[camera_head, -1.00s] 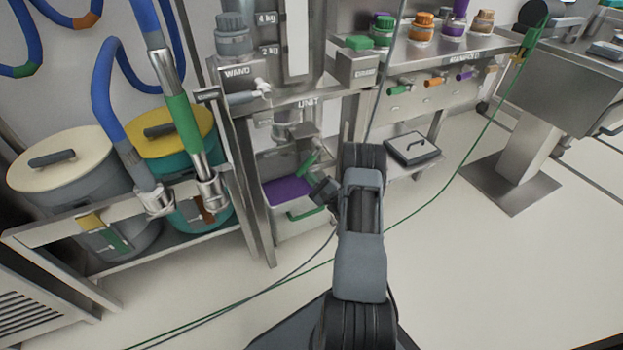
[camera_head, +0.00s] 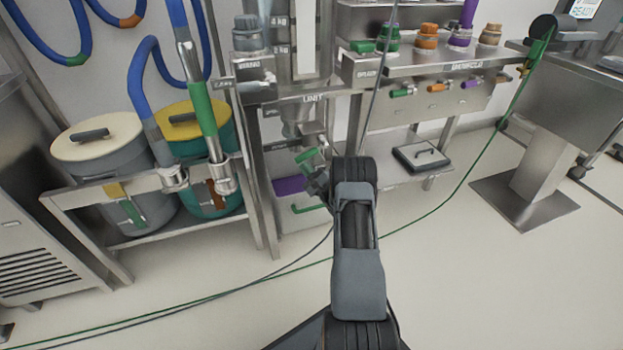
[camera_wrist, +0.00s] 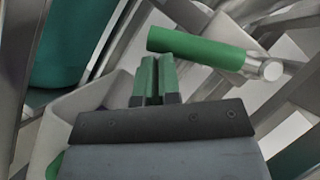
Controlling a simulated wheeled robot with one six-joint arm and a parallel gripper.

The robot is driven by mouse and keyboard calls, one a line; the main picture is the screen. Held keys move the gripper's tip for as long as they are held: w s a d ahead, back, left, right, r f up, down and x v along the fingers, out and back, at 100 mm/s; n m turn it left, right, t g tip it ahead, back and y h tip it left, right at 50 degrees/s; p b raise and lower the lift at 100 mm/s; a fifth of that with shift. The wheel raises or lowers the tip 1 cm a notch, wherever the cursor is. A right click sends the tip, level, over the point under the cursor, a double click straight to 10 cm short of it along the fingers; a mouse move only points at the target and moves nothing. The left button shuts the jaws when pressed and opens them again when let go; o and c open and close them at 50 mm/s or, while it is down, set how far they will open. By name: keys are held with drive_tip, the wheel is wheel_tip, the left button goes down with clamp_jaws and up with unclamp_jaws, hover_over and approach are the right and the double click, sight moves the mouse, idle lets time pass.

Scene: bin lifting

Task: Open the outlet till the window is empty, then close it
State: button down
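The unit's hopper has a tall pale window strip (camera_head: 306,38) with kg marks beside it; I cannot make out its fill level. Below it, a metal outlet (camera_head: 300,122) points down over a bin with purple inside (camera_head: 290,186). A green lever handle (camera_head: 308,158) sits below the outlet; it also shows in the wrist view (camera_wrist: 195,47) on a metal shaft. My gripper (camera_head: 318,182) is just below the handle. In the wrist view my green-tipped fingers (camera_wrist: 156,78) are together with only a thin gap, close under the handle's left end, with nothing seen between them.
Two lidded drums, cream (camera_head: 95,138) and yellow (camera_head: 190,120), stand on a rack at left, with a blue-green hose wand (camera_head: 203,108) before them. A black flat scale (camera_head: 420,157) lies on the low shelf at right. A green cable (camera_head: 440,212) crosses the open floor.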

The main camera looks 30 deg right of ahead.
sight(300, 161)
drive_tip(key=shift+w+a+r+p, duration=0.2)
drive_tip(key=shift+a+r+p, duration=0.25)
drive_tip(key=shift+r, duration=0.3)
drive_tip(key=shift+w+a+r+p, duration=0.15)
drive_tip(key=shift+a+r+p, duration=0.3)
drive_tip(key=shift+r, duration=0.25)
drive_tip(key=shift+a+r, duration=0.15)
drive_tip(key=shift+r, duration=0.35)
